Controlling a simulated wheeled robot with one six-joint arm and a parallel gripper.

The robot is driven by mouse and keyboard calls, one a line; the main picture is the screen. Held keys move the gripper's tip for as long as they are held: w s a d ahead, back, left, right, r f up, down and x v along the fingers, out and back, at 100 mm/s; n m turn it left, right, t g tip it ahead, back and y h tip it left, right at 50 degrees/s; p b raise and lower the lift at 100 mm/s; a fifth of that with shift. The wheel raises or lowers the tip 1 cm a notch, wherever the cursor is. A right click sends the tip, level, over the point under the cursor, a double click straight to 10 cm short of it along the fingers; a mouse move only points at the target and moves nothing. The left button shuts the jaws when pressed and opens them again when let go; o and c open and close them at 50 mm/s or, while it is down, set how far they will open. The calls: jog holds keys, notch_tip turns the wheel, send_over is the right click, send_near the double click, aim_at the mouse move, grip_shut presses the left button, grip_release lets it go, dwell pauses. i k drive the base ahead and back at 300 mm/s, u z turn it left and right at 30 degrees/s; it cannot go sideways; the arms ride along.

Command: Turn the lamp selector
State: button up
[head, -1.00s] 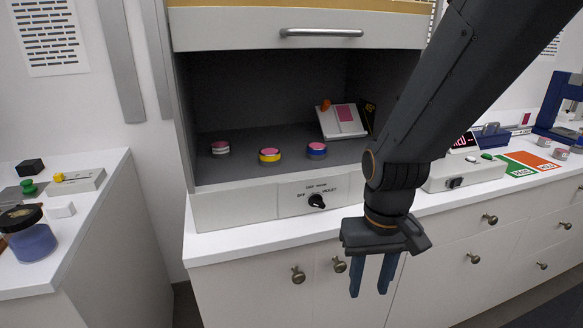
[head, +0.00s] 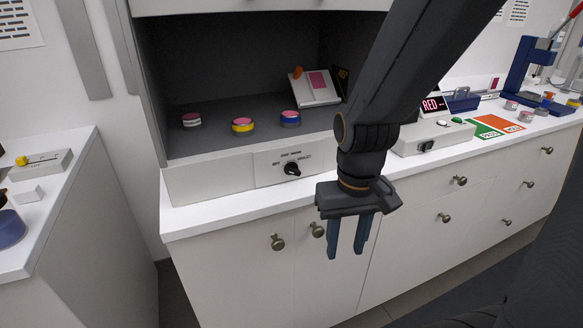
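The lamp selector (head: 292,168) is a black rotary knob on the pale front panel below the dark booth opening. Small labels sit around it, too small to read surely. My gripper (head: 346,252) hangs in front of the cabinet, below and to the right of the knob, apart from it. Its two blue fingers point down with a gap between them, and nothing is held.
Several pink-topped jars (head: 243,125) stand on the booth floor, with a tilted stand (head: 314,88) behind. To the right are a box with a red display (head: 434,105) and a green and orange mat (head: 505,121). The counter edge runs below the panel.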

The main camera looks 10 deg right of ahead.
aim_at(290, 169)
jog(key=u, duration=0.75)
jog(key=k, duration=0.65)
jog(key=z, duration=0.9)
